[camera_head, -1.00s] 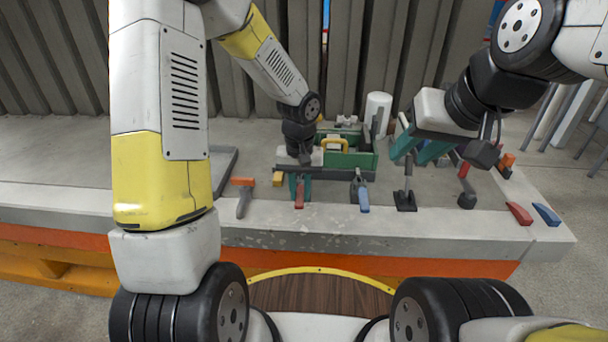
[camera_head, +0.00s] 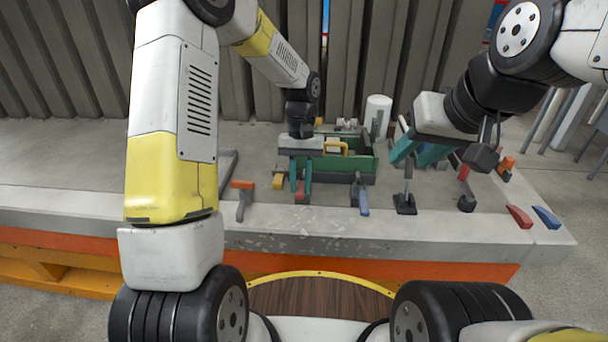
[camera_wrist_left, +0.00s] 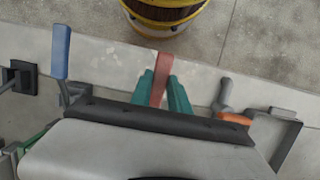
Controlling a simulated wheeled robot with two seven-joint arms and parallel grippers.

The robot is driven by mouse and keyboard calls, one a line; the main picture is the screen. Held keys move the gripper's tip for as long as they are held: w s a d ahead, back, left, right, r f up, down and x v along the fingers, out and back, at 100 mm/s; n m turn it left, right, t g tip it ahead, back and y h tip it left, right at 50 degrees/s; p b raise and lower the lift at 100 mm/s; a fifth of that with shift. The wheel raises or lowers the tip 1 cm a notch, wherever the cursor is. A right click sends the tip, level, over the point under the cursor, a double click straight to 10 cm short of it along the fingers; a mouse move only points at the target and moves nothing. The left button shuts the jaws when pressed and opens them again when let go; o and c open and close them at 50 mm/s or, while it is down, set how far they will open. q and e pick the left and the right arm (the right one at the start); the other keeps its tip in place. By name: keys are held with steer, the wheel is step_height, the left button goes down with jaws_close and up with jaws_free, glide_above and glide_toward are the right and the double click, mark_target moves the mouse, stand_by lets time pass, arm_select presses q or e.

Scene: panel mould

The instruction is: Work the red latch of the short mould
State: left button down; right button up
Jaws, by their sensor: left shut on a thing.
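The red latch (camera_head: 300,188) is at the front of the green mould (camera_head: 362,160) on the bench; its red handle (camera_wrist_left: 160,78) stands out in the left wrist view. My left gripper (camera_head: 301,186) is shut on this handle. Its teal fingers (camera_wrist_left: 164,92) lie on either side of the handle, and the handle's tip extends past them. The gripper body hides the latch base and part of the mould. My right gripper (camera_head: 418,152) hangs empty at the right, its teal fingers apart, away from the red latch.
A blue-handled clamp (camera_head: 362,195) stands right of the red latch, and an orange-handled one (camera_head: 242,186) stands left. A black-based post (camera_head: 405,200) is further right. Red (camera_head: 519,216) and blue (camera_head: 546,217) wedges lie near the bench's right front.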

mark_target(301, 187)
arm_select(q)
steer(key=shift+w+r+g, duration=0.6)
steer(key=shift+w+g, duration=0.15)
steer(key=shift+g, duration=0.2)
steer(key=shift+w+r+g, duration=0.55)
steer(key=shift+w+g, duration=0.2)
steer(key=shift+g, duration=0.2)
steer(key=c, duration=1.2)
jaws_free()
steer(key=shift+c, duration=0.2)
steer(key=v, duration=0.8)
steer(key=shift+f, duration=0.1)
